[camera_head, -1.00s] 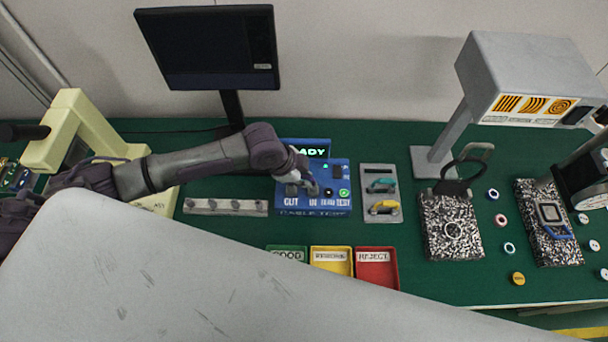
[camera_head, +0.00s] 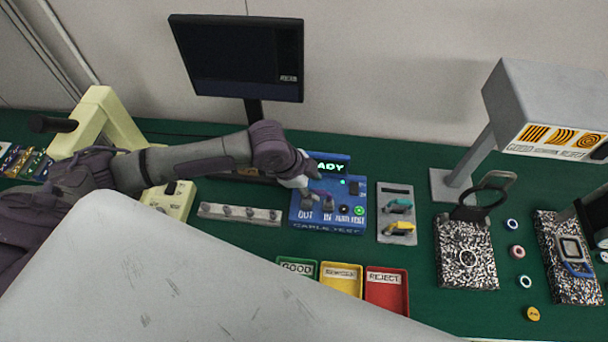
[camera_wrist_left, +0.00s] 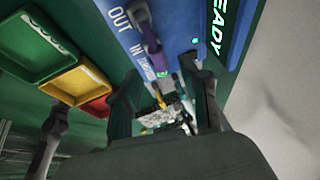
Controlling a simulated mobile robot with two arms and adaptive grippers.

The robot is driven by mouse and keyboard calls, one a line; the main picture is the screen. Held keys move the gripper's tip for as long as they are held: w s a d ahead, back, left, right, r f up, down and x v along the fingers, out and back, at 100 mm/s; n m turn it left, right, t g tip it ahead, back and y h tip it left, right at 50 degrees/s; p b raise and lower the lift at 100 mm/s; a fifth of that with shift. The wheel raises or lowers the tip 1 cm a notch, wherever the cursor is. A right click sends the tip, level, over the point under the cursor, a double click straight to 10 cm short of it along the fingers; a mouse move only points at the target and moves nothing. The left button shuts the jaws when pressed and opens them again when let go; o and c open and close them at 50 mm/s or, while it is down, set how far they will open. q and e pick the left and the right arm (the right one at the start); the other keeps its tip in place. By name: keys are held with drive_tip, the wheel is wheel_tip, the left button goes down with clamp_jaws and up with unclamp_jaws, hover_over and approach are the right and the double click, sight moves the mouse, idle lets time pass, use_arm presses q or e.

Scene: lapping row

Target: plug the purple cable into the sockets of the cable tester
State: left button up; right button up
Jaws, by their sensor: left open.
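The blue cable tester (camera_head: 345,217) stands on the green bench, its display lit, with sockets labelled OUT and IN. In the left wrist view the purple cable (camera_wrist_left: 151,45) lies at the tester's face (camera_wrist_left: 172,22), beside the OUT and IN labels. A grey plug or socket part shows at its OUT end. I cannot tell how deeply either end is seated. My left gripper (camera_head: 305,190) is over the tester's left part. In the wrist view its two fingers (camera_wrist_left: 166,100) are apart, with nothing between them; the cable is beyond them.
A grey rack (camera_head: 384,228) right of the tester holds a teal cable (camera_head: 399,205) and a yellow cable (camera_head: 400,227). Green, yellow and red (camera_head: 386,290) trays lie in front. A pale strip with several knobs (camera_head: 240,214) lies left. A monitor (camera_head: 240,60) stands behind.

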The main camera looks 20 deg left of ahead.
use_arm(q)
drive_tip(key=v, duration=0.6)
drive_tip(key=shift+r, duration=0.25)
drive_tip(key=shift+s+a, duration=0.1)
